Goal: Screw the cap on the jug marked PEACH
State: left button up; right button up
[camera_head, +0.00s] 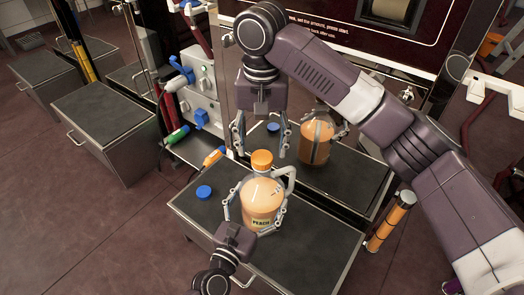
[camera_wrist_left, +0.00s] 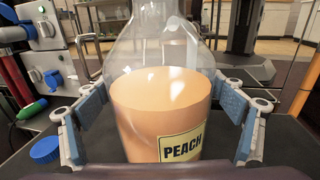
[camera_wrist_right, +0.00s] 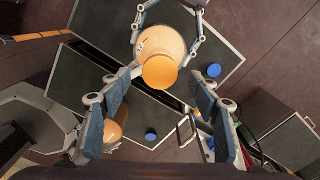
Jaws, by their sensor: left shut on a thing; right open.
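The clear jug (camera_head: 264,192) with peach-orange liquid and a yellow PEACH label stands upright on the dark counter top. The label also shows in the left wrist view (camera_wrist_left: 181,147). An orange cap (camera_head: 261,157) sits on the jug's neck; it shows from above in the right wrist view (camera_wrist_right: 160,72). I cannot tell how tight it is. My left gripper (camera_head: 257,206) is shut around the jug's body, one finger on each side. My right gripper (camera_head: 261,149) points down, open and empty, its fingers on either side above the orange cap, apparently not touching it.
A blue cap (camera_head: 204,192) lies on the counter (camera_head: 310,250) left of the jug. A shiny panel behind reflects jug and cap. Blue and green nozzles hang on the dispenser (camera_head: 200,85) at the back left. An orange cylinder (camera_head: 391,221) is at the counter's right side.

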notch_tip(320, 180, up, 2)
jog(key=shift+c, duration=0.2)
jog(key=shift+r+n, duration=0.15)
jog(key=shift+n, duration=0.35)
jog(key=n, duration=0.2)
jog(key=r+n, duration=0.1)
jog(key=n, duration=0.1)
jog(key=shift+a+n, duration=0.1)
jog(key=shift+n, duration=0.2)
jog(key=n, duration=0.1)
jog(key=r+n, duration=0.1)
jog(key=n, duration=0.1)
jog(key=shift+n, duration=0.3)
jog(key=n, duration=0.3)
jog(key=r+n, duration=0.1)
jog(key=n, duration=0.2)
jog(key=shift+r+n, duration=0.1)
jog(key=shift+n, duration=0.3)
